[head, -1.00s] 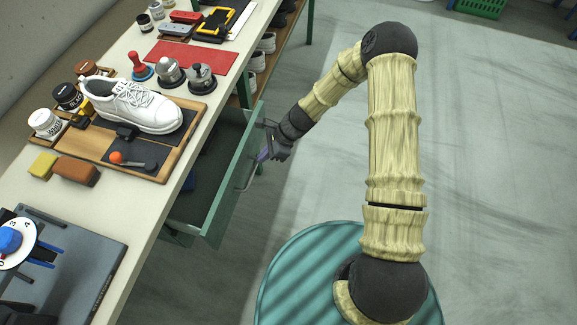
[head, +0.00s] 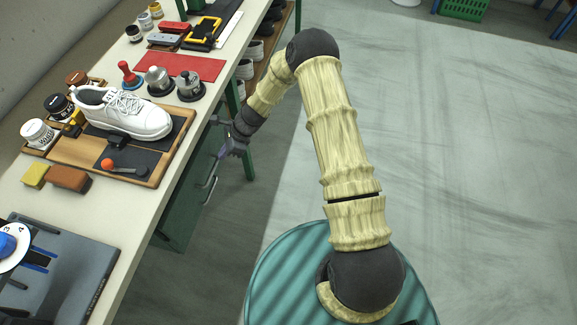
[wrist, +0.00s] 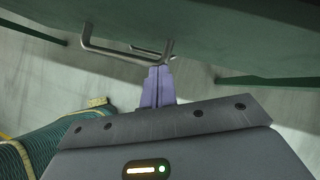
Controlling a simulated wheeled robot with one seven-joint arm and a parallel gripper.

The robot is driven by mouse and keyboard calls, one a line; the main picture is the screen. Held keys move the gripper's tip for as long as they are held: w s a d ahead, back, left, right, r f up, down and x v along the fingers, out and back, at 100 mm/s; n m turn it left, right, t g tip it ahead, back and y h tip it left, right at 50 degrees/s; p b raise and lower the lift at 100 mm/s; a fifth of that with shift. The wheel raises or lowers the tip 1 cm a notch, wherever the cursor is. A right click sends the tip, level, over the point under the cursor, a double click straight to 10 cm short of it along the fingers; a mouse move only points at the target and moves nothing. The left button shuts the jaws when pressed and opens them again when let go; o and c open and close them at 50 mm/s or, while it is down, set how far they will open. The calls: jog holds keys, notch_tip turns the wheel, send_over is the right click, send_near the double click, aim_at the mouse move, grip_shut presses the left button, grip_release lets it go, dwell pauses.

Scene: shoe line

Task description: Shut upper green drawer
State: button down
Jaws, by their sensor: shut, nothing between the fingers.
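The upper green drawer (head: 184,204) is pushed in under the bench top in the head view, and its inside no longer shows. I cannot tell whether its front is fully flush. Its grey bar handle (head: 211,184) sticks out toward the floor side; in the wrist view the handle (wrist: 120,52) crosses in front of the green drawer front (wrist: 225,38). My gripper (head: 233,149) is at the drawer front near the far end of the handle. In the wrist view its purple fingers (wrist: 158,88) are shut and empty, pointing at the front beside the handle; contact is unclear.
The bench top holds a white shoe (head: 125,111) on a wooden tray (head: 70,150), a red mat (head: 182,66), brushes and jars. A green bench leg (head: 249,158) stands beyond my gripper.

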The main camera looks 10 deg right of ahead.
jog(key=d+f+v, duration=0.1)
jog(key=d+v, duration=0.1)
jog(key=v, duration=1.1)
jog(key=shift+p, duration=0.4)
jog(key=shift+f, duration=0.1)
jog(key=s+d+r+n+t+h, duration=0.1)
jog(key=s+d+r+n+h, duration=0.2)
jog(key=s+d+r+n, duration=0.3)
jog(key=s+d+r+n+t+h, duration=0.1)
jog(key=s+d+r+n+h, duration=0.3)
jog(key=s+r+n, duration=0.7)
jog(key=s+d+n, duration=0.1)
jog(key=s+d, duration=0.1)
jog(key=s, duration=0.2)
jog(key=shift+s+d+r, duration=0.2)
jog(key=shift+d+r, duration=0.05)
jog(key=shift+r, duration=0.1)
jog(key=shift+w, duration=0.1)
